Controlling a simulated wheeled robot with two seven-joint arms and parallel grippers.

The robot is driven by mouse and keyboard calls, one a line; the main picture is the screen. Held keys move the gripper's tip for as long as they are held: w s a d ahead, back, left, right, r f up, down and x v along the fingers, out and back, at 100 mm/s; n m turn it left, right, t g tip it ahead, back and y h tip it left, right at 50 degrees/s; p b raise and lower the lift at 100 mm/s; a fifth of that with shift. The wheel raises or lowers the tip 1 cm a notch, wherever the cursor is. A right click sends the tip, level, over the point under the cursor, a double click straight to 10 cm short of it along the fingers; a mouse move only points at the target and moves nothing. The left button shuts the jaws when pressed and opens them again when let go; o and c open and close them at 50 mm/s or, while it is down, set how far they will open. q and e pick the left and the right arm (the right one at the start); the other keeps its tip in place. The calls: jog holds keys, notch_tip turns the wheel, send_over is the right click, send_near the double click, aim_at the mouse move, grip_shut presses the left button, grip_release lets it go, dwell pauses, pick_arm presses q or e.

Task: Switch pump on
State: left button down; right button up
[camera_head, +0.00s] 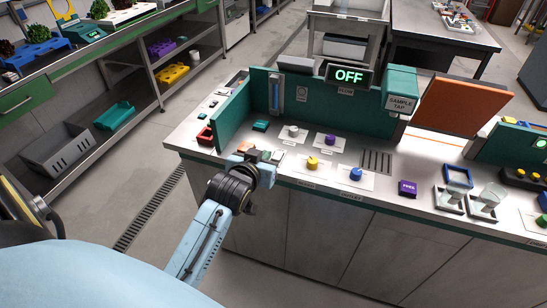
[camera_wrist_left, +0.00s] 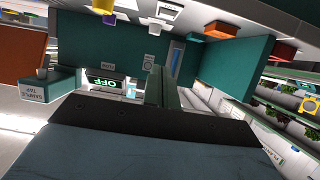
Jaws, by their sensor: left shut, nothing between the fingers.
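A black display (camera_head: 349,75) with green letters reading OFF stands at the back of the counter; it shows upside down in the left wrist view (camera_wrist_left: 108,83). Coloured knobs stand on the counter in front of it: white (camera_head: 294,131), purple (camera_head: 330,140), yellow (camera_head: 312,162) and blue (camera_head: 355,174). I cannot tell which control is the pump switch. My left gripper (camera_head: 271,157) is over the counter's front left, left of the yellow knob. Its fingers (camera_wrist_left: 162,87) are shut and empty in the left wrist view. My right gripper is not in view.
A green panel (camera_head: 233,116) stands left of the gripper. A teal SAMPLE TAP box (camera_head: 401,88) and an orange panel (camera_head: 459,107) are at the right. A purple FEED block (camera_head: 407,188) and glass beakers sit at the front right. The aisle floor left of the counter is clear.

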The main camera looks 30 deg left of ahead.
pick_arm(q)
jog(key=b, duration=0.1)
send_over(274, 157)
jog(key=s+d, duration=0.1)
jog(key=s, duration=0.1)
notch_tip(274, 157, down, 3)
jog(key=shift+d, duration=0.1)
notch_tip(274, 157, down, 3)
jog(key=shift+r+b, duration=0.2)
jog(key=shift+b, duration=0.2)
jog(key=shift+s+f, duration=0.1)
jog(key=shift+f, duration=0.6)
